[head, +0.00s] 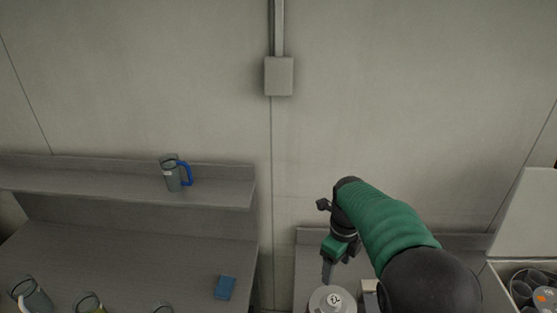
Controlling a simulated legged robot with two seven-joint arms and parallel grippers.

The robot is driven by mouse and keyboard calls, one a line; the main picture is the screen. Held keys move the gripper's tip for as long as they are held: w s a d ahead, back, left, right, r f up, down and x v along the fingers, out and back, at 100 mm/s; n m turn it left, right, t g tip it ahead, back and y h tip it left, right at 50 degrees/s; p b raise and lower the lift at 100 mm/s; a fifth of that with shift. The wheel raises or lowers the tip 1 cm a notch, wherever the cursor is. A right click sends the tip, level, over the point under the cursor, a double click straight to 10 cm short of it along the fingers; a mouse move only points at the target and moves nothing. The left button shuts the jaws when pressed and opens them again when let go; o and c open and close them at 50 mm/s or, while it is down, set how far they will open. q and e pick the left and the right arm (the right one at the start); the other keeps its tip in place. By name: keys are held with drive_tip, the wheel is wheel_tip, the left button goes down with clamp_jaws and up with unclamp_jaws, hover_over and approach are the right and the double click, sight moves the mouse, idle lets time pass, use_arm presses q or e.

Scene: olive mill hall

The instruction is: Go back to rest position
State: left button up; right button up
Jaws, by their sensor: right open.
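My right arm, with a green sleeve, comes in from the lower right. My right gripper (327,270) points down over the right-hand bench (306,262), just above a round pale lid or container with a dark mark (332,300). The gripper is open. I cannot tell whether its fingertip touches the round thing. My left gripper is not in view.
A glass mug with a blue handle (172,177) stands on the left shelf (110,180). Below, a blue block (225,287) and several mugs (35,297) sit on the left bench (150,250). A bin of cylinders (545,268) is at right.

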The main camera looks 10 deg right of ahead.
drive_tip(key=s+a+f+n+t+b, duration=0.1)
drive_tip(key=s+f+n+b, duration=0.3)
drive_tip(key=n, duration=1)
drive_tip(key=s+a+f+n+t+b, duration=0.1)
drive_tip(key=s+a+f+n+b, duration=0.2)
drive_tip(key=s+f+n, duration=0.8)
drive_tip(key=s+n, duration=0.2)
drive_tip(key=n, duration=0.1)
drive_tip(key=shift+a+f+n+t+b, duration=0.15)
drive_tip(key=shift+n+t+b, duration=0.15)
drive_tip(key=shift+b, duration=0.1)
